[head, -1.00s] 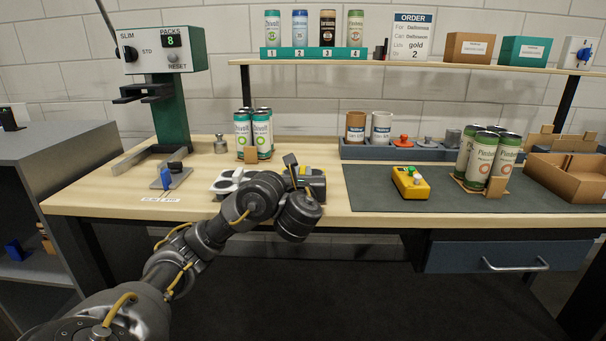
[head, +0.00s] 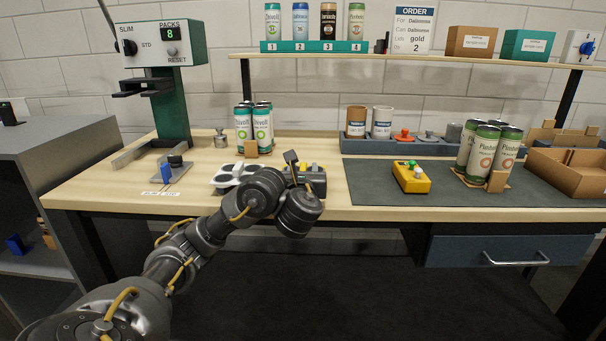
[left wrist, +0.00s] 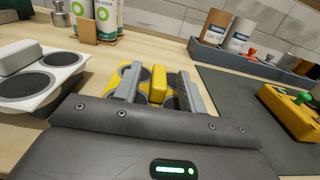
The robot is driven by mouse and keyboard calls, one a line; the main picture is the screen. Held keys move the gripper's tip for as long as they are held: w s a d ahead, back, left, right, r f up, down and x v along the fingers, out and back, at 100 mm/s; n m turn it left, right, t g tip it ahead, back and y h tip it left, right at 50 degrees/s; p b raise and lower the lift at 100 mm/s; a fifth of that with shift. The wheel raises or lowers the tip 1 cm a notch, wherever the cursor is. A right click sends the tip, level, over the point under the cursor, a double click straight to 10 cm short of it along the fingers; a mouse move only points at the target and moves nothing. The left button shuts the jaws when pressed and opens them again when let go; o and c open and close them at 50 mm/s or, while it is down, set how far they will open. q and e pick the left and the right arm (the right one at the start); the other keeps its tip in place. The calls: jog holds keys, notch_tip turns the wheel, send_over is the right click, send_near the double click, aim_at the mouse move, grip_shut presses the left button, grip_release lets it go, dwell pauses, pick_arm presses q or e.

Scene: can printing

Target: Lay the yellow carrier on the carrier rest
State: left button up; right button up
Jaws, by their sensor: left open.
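The yellow carrier (left wrist: 157,86), a plate with dark round spots and a raised middle handle, shows in the left wrist view. In the head view only a small yellow part (head: 303,168) shows behind my gripper. My left gripper (left wrist: 158,90) is open, one finger on each side of the handle. I cannot tell whether the fingers touch it. In the head view the left gripper (head: 300,162) is over the bench left of the dark mat. I cannot make out which thing is the carrier rest. My right gripper is out of view.
A white carrier (left wrist: 45,73) lies just left of the yellow one. Green-white cans (head: 262,127) stand behind. A yellow button box (head: 411,179) sits on the dark mat (head: 372,190) to the right. A blue-grey tray (head: 352,150) lies at the back.

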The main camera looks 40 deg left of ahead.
pick_arm(q)
jog(key=shift+s+d+r, duration=0.1)
jog(key=shift+s+d, duration=0.2)
jog(key=p+v, duration=0.4)
jog(key=v, duration=0.5)
jog(key=shift+s+d, duration=0.2)
jog(key=shift+s, duration=0.1)
dwell(0.3)
